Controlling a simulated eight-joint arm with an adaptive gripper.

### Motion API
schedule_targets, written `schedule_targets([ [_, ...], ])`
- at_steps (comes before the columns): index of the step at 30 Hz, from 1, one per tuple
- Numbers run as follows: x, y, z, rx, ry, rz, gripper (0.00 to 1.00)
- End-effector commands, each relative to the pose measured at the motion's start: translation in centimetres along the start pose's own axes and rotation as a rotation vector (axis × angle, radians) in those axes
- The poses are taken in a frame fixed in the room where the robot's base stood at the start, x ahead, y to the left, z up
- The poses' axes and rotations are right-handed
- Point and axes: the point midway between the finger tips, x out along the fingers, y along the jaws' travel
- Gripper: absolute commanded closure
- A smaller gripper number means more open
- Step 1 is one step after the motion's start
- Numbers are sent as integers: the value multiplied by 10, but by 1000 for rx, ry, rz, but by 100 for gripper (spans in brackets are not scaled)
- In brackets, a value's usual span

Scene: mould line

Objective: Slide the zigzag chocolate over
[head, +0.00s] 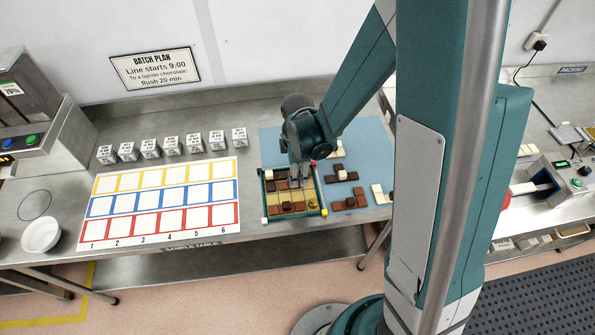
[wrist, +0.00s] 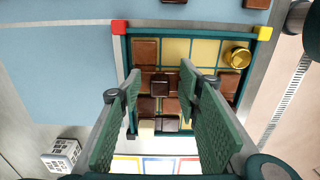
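The tray (head: 322,202), a shallow green-rimmed grid, shows in both views; in the wrist view its rim (wrist: 190,31) runs across the top. Brown chocolate tiles (wrist: 145,50) lie at its left side there, and a dark raised block (wrist: 159,85) sits among them. They seem to form a stepped piece, but I cannot tell for certain which tiles belong to the zigzag chocolate. My gripper (wrist: 162,80) is over the tray, pointing down, with its fingers apart on either side of the dark block. I cannot tell whether they touch anything. The fingers hide part of the tray.
A gold knob (wrist: 237,57) and a brown tile stand in the tray's right corner in the wrist view. More chocolate pieces (head: 342,175) lie on the blue mat (head: 368,140) to the right. A numbered sheet (head: 160,199), several printed cubes (head: 172,146) and a bowl (head: 41,235) are left.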

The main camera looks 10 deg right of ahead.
Motion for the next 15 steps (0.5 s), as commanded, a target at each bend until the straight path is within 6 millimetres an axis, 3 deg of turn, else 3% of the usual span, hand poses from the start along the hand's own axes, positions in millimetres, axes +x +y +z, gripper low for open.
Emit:
schedule_targets([
  [8,0,0,0,0,0,0,67],
  [15,0,0,0,0,0,0,96],
])
